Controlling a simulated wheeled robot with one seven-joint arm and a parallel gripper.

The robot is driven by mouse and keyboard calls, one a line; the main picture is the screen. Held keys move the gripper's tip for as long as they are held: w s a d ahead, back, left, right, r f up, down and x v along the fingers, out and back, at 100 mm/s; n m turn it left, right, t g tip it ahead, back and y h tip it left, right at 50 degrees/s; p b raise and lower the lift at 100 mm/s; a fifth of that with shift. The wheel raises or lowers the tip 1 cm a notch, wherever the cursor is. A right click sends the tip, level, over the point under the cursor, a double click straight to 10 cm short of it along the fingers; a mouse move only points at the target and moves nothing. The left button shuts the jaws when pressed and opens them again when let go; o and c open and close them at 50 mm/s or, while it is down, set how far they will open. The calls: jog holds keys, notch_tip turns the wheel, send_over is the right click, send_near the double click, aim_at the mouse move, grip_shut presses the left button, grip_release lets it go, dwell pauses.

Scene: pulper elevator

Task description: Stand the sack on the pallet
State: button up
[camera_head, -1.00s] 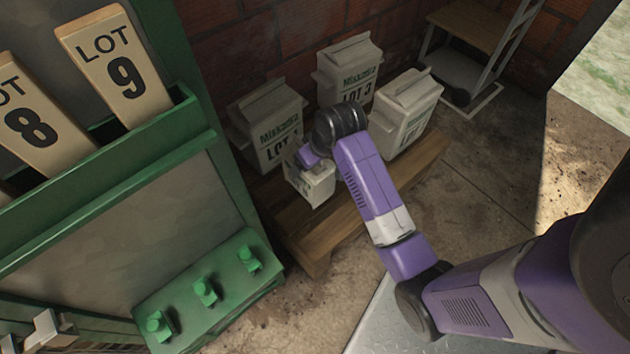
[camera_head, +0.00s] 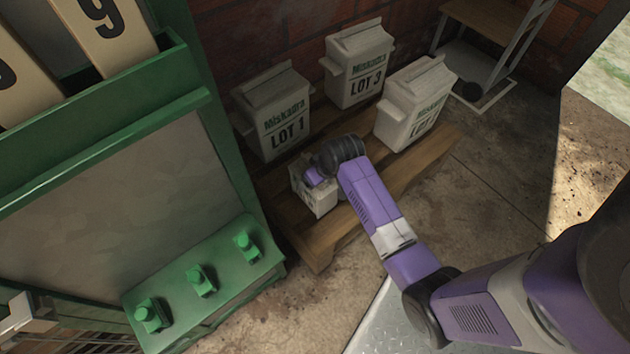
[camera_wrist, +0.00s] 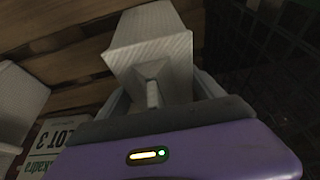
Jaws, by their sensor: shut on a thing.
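A small white sack (camera_head: 321,203) is at the front left part of the wooden pallet (camera_head: 357,215), at the end of my arm. My gripper (camera_head: 314,180) is shut on its top. In the wrist view my gripper (camera_wrist: 160,110) pinches the ridged top of the sack (camera_wrist: 150,48), with pallet slats (camera_wrist: 75,58) beyond it. The sack looks upright or nearly so. I cannot tell whether its bottom touches the boards. Part of it is hidden by my wrist.
A green cabinet (camera_head: 100,135) with green knobs (camera_head: 201,280) stands left. A platform scale (camera_head: 480,30) stands at back right.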

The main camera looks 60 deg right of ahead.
jog(key=shift+f, duration=0.85)
jog(key=o, duration=2.1)
